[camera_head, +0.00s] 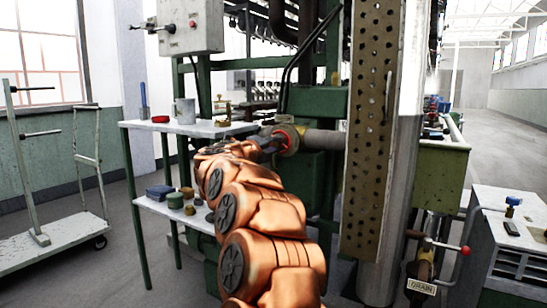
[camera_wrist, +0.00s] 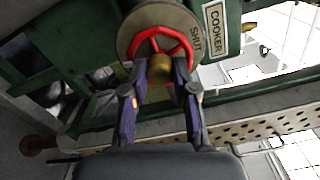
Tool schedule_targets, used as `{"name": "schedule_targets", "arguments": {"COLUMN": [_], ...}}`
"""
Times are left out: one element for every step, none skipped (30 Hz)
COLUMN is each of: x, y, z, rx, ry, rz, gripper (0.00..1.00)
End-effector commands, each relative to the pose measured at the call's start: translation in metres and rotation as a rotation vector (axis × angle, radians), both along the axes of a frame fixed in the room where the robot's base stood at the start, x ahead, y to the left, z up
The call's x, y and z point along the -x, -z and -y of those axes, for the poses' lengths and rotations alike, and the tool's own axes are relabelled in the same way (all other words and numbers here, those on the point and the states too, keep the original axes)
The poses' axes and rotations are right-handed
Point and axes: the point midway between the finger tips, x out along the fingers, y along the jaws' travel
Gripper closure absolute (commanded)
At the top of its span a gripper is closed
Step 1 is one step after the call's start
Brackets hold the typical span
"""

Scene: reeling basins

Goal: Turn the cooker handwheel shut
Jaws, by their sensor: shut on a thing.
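A white-topped shelf table (camera_head: 190,127) with a mug (camera_head: 185,111) and a red dish stands left of the arm. A perforated column (camera_head: 370,130) rises close to the right. A DRAIN valve with a red-knobbed lever (camera_head: 465,250) is further right. A trolley stands at far left.

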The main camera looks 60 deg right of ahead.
Motion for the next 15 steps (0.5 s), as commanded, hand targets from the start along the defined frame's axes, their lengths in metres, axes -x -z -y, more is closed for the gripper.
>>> {"name": "schedule_targets", "arguments": {"x": [-0.0007,-0.001,-0.0012,-0.0017,-0.0012,-0.0016,-0.0013,-0.0011,-0.0011,-0.001,-0.0015,-0.0014,-0.0017,-0.0021,-0.0017], "y": [0.0068,0.0062,0.0059,0.0064,0.0073,0.0072,0.0068,0.0064,0.0057,0.0007,0.0006,0.0013,0.0008,0.0009,0.0012], "z": [-0.0005,-0.0007,-0.0009,-0.0012,-0.0009,-0.001,-0.0008,-0.0007,-0.0008,-0.0008,-0.0009,-0.0006,-0.0008,-0.0012,-0.0008], "rx": [-0.003,-0.004,-0.004,-0.006,-0.008,-0.01,-0.011,-0.011,-0.013,-0.014,-0.018,-0.021,-0.022,-0.024,-0.026], "ry": [-0.001,-0.002,-0.002,-0.003,-0.003,-0.003,-0.003,-0.002,-0.002,-0.002,-0.003,-0.002,-0.003,-0.003,-0.002], "rz": [0.046,0.075,0.111,0.136,0.163,0.201,0.23,0.259,0.296,0.33,0.364,0.408,0.442,0.475,0.516], "gripper": [1.0,1.0,1.0,1.0,1.0,1.0,1.0,1.0,1.0,1.0,1.0,1.0,1.0,1.0,1.0]}}
